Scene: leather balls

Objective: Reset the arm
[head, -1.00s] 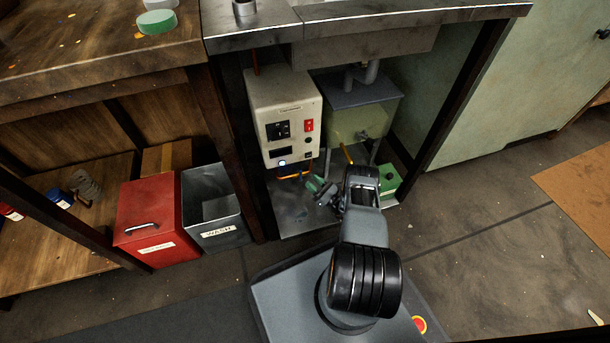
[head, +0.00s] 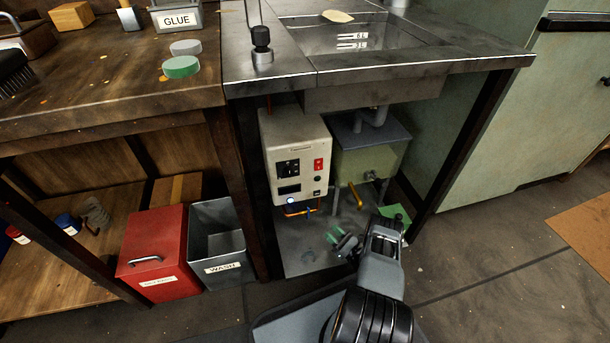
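My gripper (head: 340,243) is low at the centre right in the head view, at the end of my folded grey and black arm. It points to the left, just above the metal lower shelf under the sink bench. Green pads show at its fingertips, and I see nothing held between them. The fingers are small in the picture and appear apart. My wrist and forearm hide part of the shelf and of a green item behind it.
A white control box (head: 296,160) and a tank (head: 370,160) hang under the metal sink bench (head: 400,62). A dark bench leg stands to the right. A red box (head: 158,255) and a grey WASH bin (head: 221,245) stand left.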

